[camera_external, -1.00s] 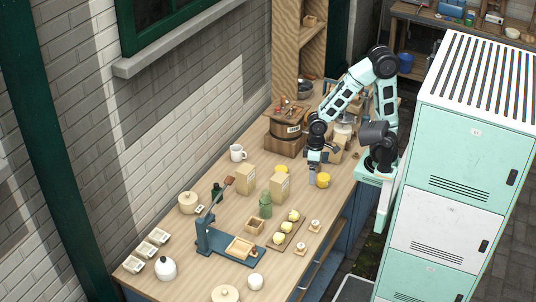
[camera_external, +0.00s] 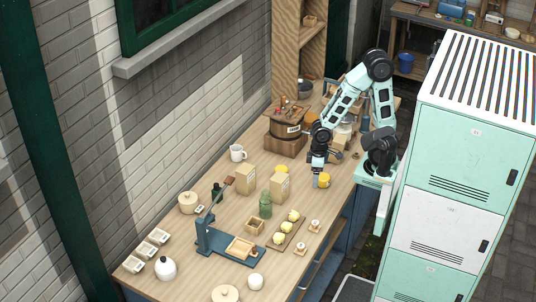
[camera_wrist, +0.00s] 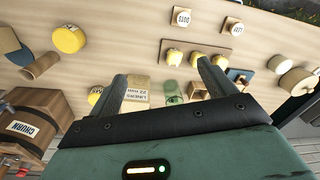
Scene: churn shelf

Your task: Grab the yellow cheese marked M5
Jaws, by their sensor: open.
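A round yellow cheese (camera_external: 324,180) sits on the table just right of my gripper in the external view. It shows large at the upper left of the wrist view (camera_wrist: 68,39), outside my fingers. A second yellow cheese (camera_external: 281,168) stands farther left, partly hidden behind a box; it shows in part in the wrist view (camera_wrist: 95,97). I cannot read M5 on either one. My gripper (camera_wrist: 162,75) is open and empty, fingers apart, above the table. In the external view my gripper (camera_external: 316,180) points down beside the nearer cheese, apparently close to it.
Tan boxes (camera_external: 245,179) and a green jar (camera_external: 265,205) stand left of my gripper. A board with several pale yellow lumps (camera_external: 288,227) lies nearer the front. A wooden churn (camera_external: 287,135) stands behind. Bare tabletop lies in front of the nearer cheese.

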